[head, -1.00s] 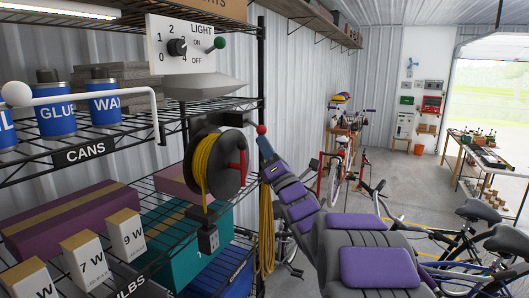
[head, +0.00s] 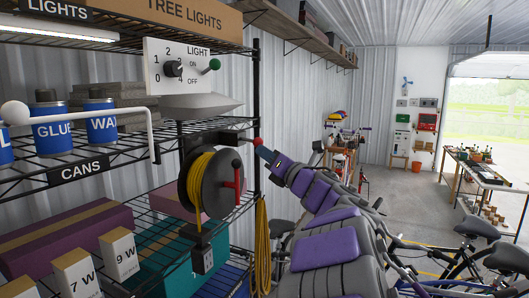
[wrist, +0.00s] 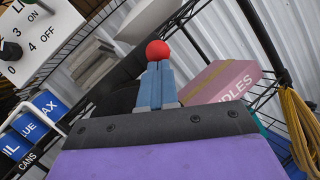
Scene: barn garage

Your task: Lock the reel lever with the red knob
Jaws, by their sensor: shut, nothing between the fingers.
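The reel (head: 210,184) with yellow cord hangs from the wire shelf. The round red knob (head: 257,141) shows at its upper right, by the black shelf post, on a short dark lever (head: 232,138). My gripper (head: 262,150) comes in from the lower right with its fingertips right by the knob. In the wrist view the knob (wrist: 158,50) sits just beyond the tips of my blue fingers (wrist: 154,80), which are together and empty. I cannot tell whether they touch the knob.
A red handle (head: 238,181) sticks out from the reel's face. The light switch panel (head: 182,66) is above, with a green-knobbed lever (head: 214,64). Yellow cord (head: 263,245) hangs below my gripper. Bicycles (head: 460,250) stand at the right.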

